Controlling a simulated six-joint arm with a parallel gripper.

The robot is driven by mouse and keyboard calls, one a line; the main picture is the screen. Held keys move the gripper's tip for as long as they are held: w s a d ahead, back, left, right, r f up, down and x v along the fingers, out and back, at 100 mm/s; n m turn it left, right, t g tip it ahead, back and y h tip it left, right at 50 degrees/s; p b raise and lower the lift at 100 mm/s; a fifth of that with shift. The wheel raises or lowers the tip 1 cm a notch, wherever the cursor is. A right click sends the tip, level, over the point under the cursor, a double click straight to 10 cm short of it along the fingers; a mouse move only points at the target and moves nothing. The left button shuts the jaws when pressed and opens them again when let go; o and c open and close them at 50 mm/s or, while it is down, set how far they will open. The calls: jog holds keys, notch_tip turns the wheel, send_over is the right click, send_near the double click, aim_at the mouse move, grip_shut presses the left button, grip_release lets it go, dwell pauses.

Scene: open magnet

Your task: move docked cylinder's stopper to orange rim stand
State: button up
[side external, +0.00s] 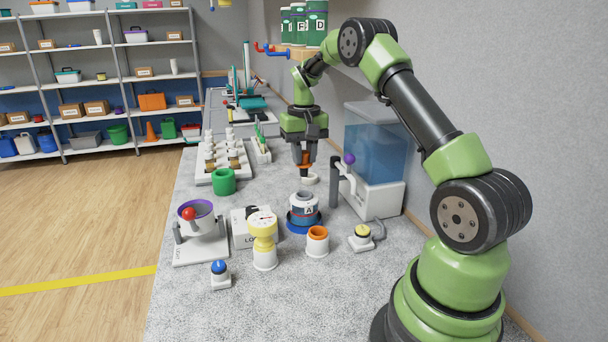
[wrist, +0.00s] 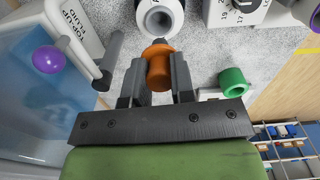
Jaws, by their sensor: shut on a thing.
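My gripper (side external: 305,160) points down behind the docked cylinder. It is shut on an orange stopper (wrist: 158,68), which shows between the two dark fingers in the wrist view. The cylinder (side external: 304,208), grey-white and marked A, stands upright in a blue dock (side external: 303,228). Its top looks open, and its round mouth shows at the top of the wrist view (wrist: 160,18). The orange rim stand (side external: 317,242) is a short white cup with an orange rim, in front of the dock, and looks empty. The stopper's lower end is hard to make out.
A pale ring (side external: 309,179) shows just below my gripper. A blue tank (side external: 377,150) with a purple-knobbed tap (side external: 349,160) stands close right. A green ring (side external: 223,181), yellow gauge (side external: 263,240) and purple-rimmed bowl (side external: 196,218) are left. A yellow button (side external: 362,232) is right.

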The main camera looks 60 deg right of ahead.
jog(key=shift+r, duration=0.7)
jog(key=shift+s+a+r, duration=0.15)
jog(key=shift+a+r, duration=0.05)
jog(key=shift+r, duration=0.1)
jog(key=s+a+f, duration=0.2)
jog(key=s+a, duration=0.5)
jog(key=shift+m, duration=0.3)
notch_tip(320, 180, down, 10)
jog(key=shift+s+a+r, duration=0.1)
jog(key=shift+f, duration=0.45)
jog(key=o, duration=0.9)
